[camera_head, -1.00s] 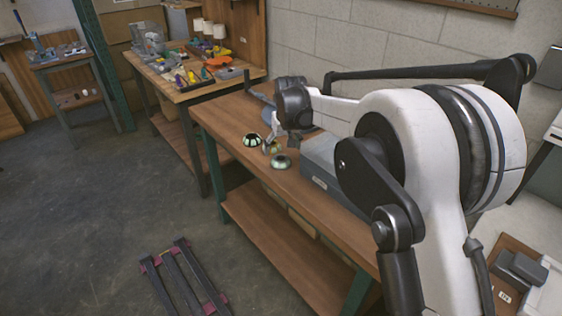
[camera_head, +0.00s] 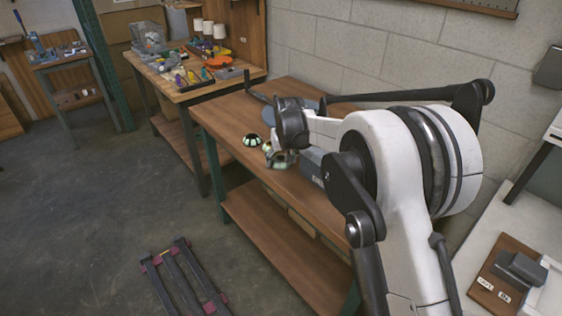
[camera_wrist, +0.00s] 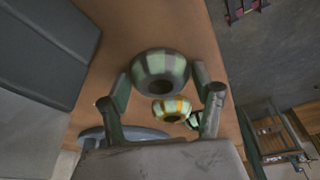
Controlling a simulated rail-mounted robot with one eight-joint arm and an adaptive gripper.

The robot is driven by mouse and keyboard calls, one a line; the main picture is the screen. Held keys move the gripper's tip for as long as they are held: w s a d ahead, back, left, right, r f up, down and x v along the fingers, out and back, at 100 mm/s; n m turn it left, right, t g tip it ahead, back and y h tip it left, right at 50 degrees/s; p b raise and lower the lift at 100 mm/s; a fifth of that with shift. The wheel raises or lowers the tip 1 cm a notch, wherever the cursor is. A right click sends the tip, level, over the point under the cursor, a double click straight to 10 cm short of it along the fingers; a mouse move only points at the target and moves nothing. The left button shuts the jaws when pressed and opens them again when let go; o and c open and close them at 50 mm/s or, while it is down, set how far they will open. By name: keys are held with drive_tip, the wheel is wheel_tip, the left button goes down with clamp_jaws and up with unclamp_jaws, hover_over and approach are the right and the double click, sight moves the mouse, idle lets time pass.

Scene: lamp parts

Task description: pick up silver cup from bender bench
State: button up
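My gripper (camera_wrist: 160,84) is open above the bench, its two fingers on either side of a round cup (camera_wrist: 160,64) with pale green and dark grey bands and a dark hole. The cup is close to both fingers; contact cannot be told. A smaller-looking cup (camera_wrist: 172,109) with yellow and pale bands is close to it. A third, dark and pale cup (camera_wrist: 194,121) is partly hidden by the right finger. In the head view my gripper (camera_head: 276,156) covers part of the cups, and one dark and pale cup (camera_head: 252,140) stands clear to its left. Which cup is the silver one is unclear.
The wooden bench (camera_head: 222,112) has a grey box-like machine (camera_head: 311,164) close to the right of my gripper, also large at left in the wrist view (camera_wrist: 40,60). A grey-blue rounded part (camera_wrist: 135,134) lies near the cups. The bench's near edge is close.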

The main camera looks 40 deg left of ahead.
drive_tip(key=c, duration=0.8)
drive_tip(key=shift+r, duration=0.15)
